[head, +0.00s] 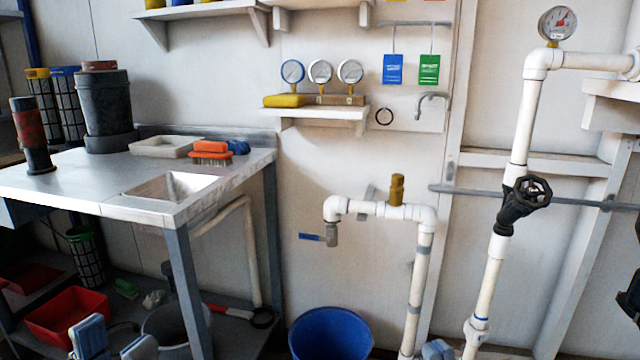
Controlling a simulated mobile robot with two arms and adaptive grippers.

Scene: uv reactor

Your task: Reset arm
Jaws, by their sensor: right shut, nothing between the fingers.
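My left gripper (115,342) shows at the bottom left edge, in front of the bench. Its two blue-grey fingertips stand apart with nothing seen between them. My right gripper (438,349) just shows at the bottom edge, right of the blue bucket and beside the lower white pipe. Its fingertips are together and empty. Most of both grippers and the arms behind them are cut off below the picture.
A metal bench (80,185) with a sink stands at left. A red bin (68,318) and grey bucket (170,325) are beneath. A blue bucket (330,335) stands mid-floor. White pipes (420,270) and a black valve wheel (533,192) rise at right.

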